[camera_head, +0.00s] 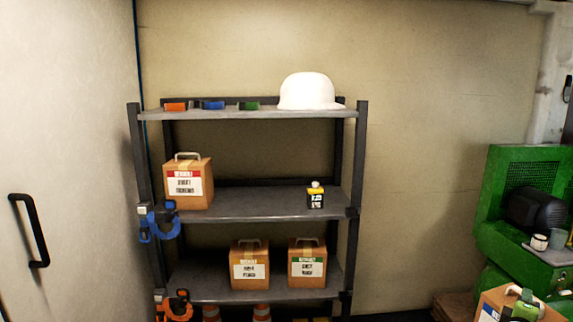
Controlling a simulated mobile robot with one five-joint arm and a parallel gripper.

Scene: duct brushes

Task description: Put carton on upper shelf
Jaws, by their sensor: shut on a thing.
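A dark metal shelving rack (359,150) stands against the back wall. Its top shelf (220,115) and middle shelf (255,201) both carry things. A brown carton with a red-banded label and a pale handle (188,181) stands upright at the left of the middle shelf. Two similar cartons stand on the lower shelf (208,287): one with an orange-brown label band (249,264), one with a green band (307,264). Another brown carton (490,303), cut off at the bottom right, has a green item on top.
A white hard hat (309,92) and several small coloured items fill parts of the top shelf. Blue (160,222) and orange (174,305) clamps hang on the left post. Green machinery (490,205) stands right.

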